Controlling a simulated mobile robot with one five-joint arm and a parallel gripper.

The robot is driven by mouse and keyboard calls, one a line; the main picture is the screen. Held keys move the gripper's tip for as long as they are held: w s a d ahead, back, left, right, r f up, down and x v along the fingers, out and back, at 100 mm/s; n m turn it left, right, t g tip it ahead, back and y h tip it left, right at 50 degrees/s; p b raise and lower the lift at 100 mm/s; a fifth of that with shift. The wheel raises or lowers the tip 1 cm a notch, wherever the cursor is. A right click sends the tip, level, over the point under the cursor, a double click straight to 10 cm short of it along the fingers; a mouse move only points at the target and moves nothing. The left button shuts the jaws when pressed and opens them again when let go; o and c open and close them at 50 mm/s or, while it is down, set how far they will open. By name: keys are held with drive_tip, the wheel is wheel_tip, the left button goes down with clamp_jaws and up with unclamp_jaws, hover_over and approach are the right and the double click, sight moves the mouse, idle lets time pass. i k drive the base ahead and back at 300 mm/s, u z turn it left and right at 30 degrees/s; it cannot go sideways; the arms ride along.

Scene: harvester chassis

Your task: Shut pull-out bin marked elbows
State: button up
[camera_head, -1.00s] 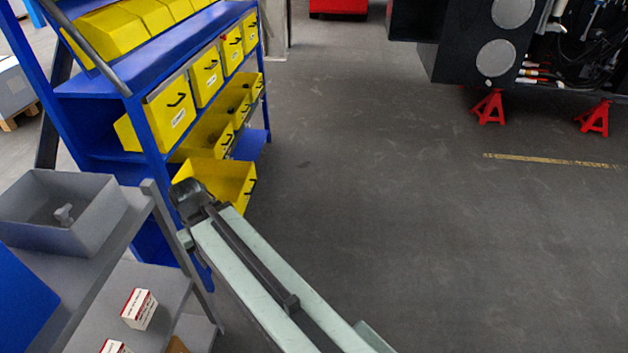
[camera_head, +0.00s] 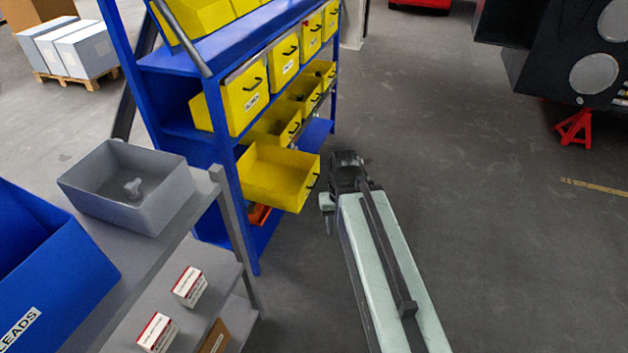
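A blue rack holds yellow pull-out bins with black handles. A yellow bin (camera_head: 243,101) on the middle shelf juts out; its front label is too small to read surely. Below it, another yellow bin (camera_head: 278,180) is pulled well out with its open top showing; I see no readable label on it. I cannot tell which bin is marked elbows. My arm reaches forward, and its end with my gripper (camera_head: 328,217) is just right of the lower pulled-out bin's front, apart from it in the picture. The fingers are mostly hidden and too small to judge.
The blue rack's post (camera_head: 240,215) stands left of my arm. A grey shelf unit (camera_head: 165,255) with a grey open box (camera_head: 130,185), a blue bin (camera_head: 45,270) and small white boxes is at the near left. Open floor (camera_head: 480,200) lies to the right.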

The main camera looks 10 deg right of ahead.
sight(281, 178)
drive_tip(key=z, duration=0.05)
drive_tip(key=i, duration=0.95)
drive_tip(key=u, duration=0.1)
